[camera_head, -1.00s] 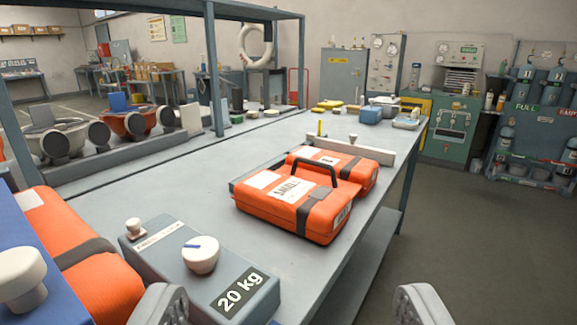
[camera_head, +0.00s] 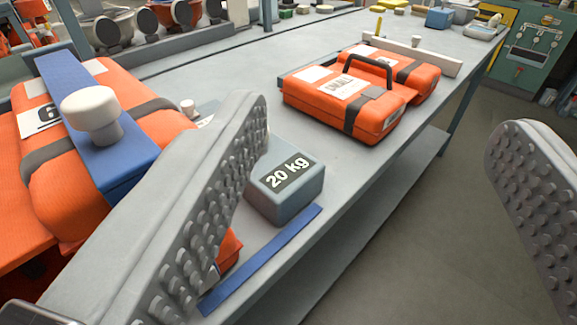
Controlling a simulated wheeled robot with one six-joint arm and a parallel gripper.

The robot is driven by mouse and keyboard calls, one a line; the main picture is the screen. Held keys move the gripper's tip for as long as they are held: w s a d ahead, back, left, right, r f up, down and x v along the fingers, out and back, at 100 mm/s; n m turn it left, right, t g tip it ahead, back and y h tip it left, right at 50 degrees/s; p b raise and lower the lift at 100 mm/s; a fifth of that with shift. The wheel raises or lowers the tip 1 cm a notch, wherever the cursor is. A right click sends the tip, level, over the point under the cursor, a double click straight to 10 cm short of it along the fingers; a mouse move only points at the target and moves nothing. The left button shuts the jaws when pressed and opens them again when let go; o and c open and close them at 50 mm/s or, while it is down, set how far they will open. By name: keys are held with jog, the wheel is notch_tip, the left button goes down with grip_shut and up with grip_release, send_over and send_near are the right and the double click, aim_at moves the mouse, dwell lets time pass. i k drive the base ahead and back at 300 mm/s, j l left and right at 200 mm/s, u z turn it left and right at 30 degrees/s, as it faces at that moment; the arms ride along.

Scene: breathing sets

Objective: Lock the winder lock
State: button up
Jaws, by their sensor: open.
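My gripper (camera_head: 378,120) is open and empty, its two studded grey fingers wide apart over the workbench's front edge. A white knob (camera_head: 90,112) stands on a blue bar (camera_head: 122,160) across an orange case (camera_head: 90,90) at the left. I cannot tell which part is the winder lock. A small white knob (camera_head: 188,105) shows beside the left finger. The left finger overlaps the box in view; contact cannot be told.
Orange cases with a black handle (camera_head: 357,97) lie farther along the grey bench (camera_head: 230,62). A blue strip (camera_head: 262,258) runs by its near edge. A pale upright board (camera_head: 412,56) stands behind the cases. Open floor lies to the right of the bench.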

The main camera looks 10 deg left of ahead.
aim_at(188, 106)
jog(key=u, duration=0.45)
jog(key=l+u, duration=0.3)
jog(key=l, duration=0.15)
jog(key=k+l+u, duration=0.1)
jog(key=l+u, duration=0.2)
jog(key=l, duration=0.15)
jog(key=k+l+u, duration=0.1)
jog(key=l+u, duration=0.25)
jog(key=i+l, duration=0.1)
jog(key=l, duration=0.2)
jog(key=i+l, duration=0.15)
jog(key=l, duration=0.2)
jog(key=i+l, duration=0.1)
jog(key=l, duration=0.2)
jog(key=l+z, duration=0.05)
